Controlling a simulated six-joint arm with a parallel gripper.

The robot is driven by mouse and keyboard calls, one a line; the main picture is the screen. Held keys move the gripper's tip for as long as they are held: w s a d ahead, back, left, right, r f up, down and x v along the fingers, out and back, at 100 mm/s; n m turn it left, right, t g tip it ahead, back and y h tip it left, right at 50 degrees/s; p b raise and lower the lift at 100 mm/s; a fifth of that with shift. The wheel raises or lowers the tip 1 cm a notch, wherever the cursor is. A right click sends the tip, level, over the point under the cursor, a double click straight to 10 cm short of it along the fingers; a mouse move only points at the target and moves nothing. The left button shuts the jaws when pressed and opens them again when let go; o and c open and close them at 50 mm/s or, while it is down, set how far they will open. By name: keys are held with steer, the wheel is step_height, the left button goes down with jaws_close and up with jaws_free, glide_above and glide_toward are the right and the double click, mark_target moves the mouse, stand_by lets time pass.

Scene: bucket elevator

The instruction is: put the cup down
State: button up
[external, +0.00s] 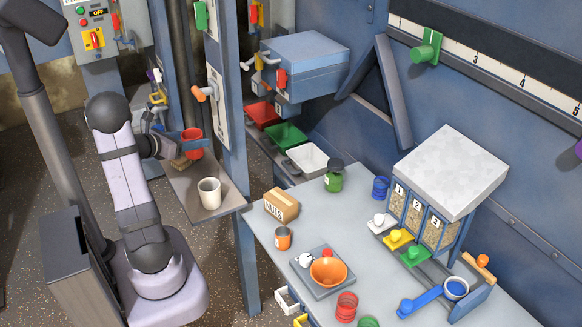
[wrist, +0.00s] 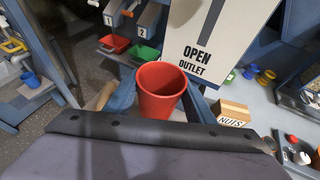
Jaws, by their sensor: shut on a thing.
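The red cup (external: 192,146) is upright between the blue fingers of my gripper (external: 188,138) in the external view, over the back part of a grey-brown shelf (external: 182,189). I cannot tell whether its base touches anything. In the wrist view the red cup (wrist: 160,95) stands in the middle, open end up and empty as far as I see. My gripper (wrist: 161,103) is shut on it, one finger on each side. A white cup (external: 209,194) stands on the shelf, nearer the front.
A tan block (external: 181,163) lies below the red cup. A blue post (external: 234,160) rises just right of the shelf. The panel marked OPEN OUTLET (wrist: 215,45) is close behind the cup. The worktable (external: 370,262) holds a NUTS box (external: 282,205) and a scale with an orange bowl (external: 328,272).

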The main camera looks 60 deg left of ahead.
steer(key=w+d+r+m+g+h+p, duration=0.1)
steer(key=w+d+m+h+p, duration=0.5)
steer(key=d, duration=0.7)
steer(key=w+d+m+g+h+p, duration=0.2)
steer(key=d+m+h+p, duration=0.2)
steer(key=d+p, duration=0.65)
steer(key=w+d+r+m+g+h+p, duration=0.1)
steer(key=w+d+m+h+p, duration=0.35)
steer(key=d, duration=1.15)
steer(key=w+a+f+b, duration=0.5)
steer(key=w+f+b, duration=0.5)
steer(key=b, duration=0.4)
steer(key=w+n+t+b, duration=0.1)
steer(key=w+b, duration=1.3)
steer(key=b, duration=0.4)
steer(key=shift+w+a+r, duration=0.15)
steer(key=shift+w, duration=0.25)
steer(key=shift+f, duration=5.05)
